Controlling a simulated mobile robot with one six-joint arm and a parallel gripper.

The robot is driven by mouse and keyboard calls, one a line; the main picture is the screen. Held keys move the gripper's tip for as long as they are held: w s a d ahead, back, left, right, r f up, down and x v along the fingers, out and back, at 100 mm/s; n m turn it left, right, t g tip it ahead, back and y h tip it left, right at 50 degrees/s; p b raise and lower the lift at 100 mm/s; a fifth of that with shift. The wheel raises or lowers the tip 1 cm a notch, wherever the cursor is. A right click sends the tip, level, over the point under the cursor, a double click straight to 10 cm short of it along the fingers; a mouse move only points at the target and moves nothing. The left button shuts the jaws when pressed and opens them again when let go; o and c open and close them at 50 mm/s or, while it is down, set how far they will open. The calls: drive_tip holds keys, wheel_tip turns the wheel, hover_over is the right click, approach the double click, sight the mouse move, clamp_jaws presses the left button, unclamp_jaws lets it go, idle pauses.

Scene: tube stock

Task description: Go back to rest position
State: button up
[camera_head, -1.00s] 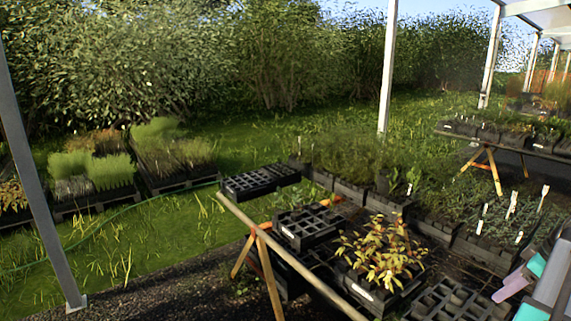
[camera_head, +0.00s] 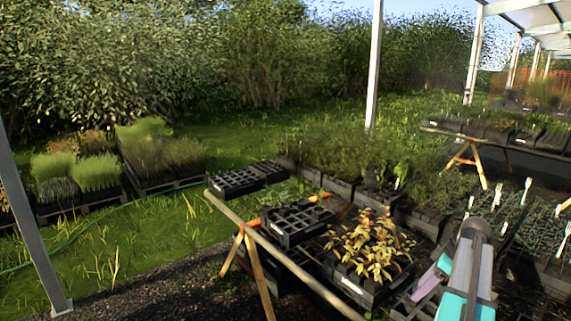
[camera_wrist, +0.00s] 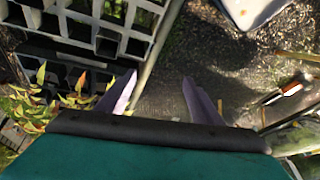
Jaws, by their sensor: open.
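My gripper (camera_head: 427,283) shows at the lower right of the head view, with pale purple fingers and teal and grey arm parts behind it. It is above the right part of the planting bench, near the black trays. In the wrist view my gripper (camera_wrist: 160,97) has its two purple fingers apart with nothing between them. Dark ground lies below the gap.
A potted plant with yellow-green leaves (camera_head: 368,247) stands left of my gripper. Black cell trays (camera_head: 297,223) sit on the wooden-edged bench. The wrist view shows a black tray (camera_wrist: 72,28) and a pale-rimmed container (camera_wrist: 262,22). Grass is open at left.

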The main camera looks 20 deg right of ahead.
drive_tip(key=w+a+f+n+g+y+b, duration=0.1)
drive_tip(key=w+a+f+n+g+b, duration=0.15)
drive_tip(key=a+f, duration=1)
drive_tip(key=w+a+f+n+g+y+b, duration=0.15)
drive_tip(key=w+a+f, duration=0.25)
drive_tip(key=a+f, duration=0.85)
drive_tip(key=s+a+f+m+g+h+b, duration=0.1)
drive_tip(key=s+a+f+g, duration=0.2)
drive_tip(key=s+a+f, duration=0.7)
drive_tip(key=s+a+f+g+h+b, duration=0.15)
drive_tip(key=s+a+f, duration=0.25)
drive_tip(key=a+f, duration=0.65)
drive_tip(key=s+a+f+m+h, duration=0.1)
drive_tip(key=s+f+m+h, duration=0.1)
drive_tip(key=s, duration=0.4)
drive_tip(key=s+a+f+m+h+b, duration=0.1)
drive_tip(key=s+a+f+m, duration=0.1)
drive_tip(key=s+f+m, duration=0.2)
drive_tip(key=s+m, duration=0.1)
drive_tip(key=m, duration=0.2)
drive_tip(key=shift+s+a+h, duration=0.3)
drive_tip(key=shift+s+h, duration=0.05)
drive_tip(key=shift+h, duration=0.05)
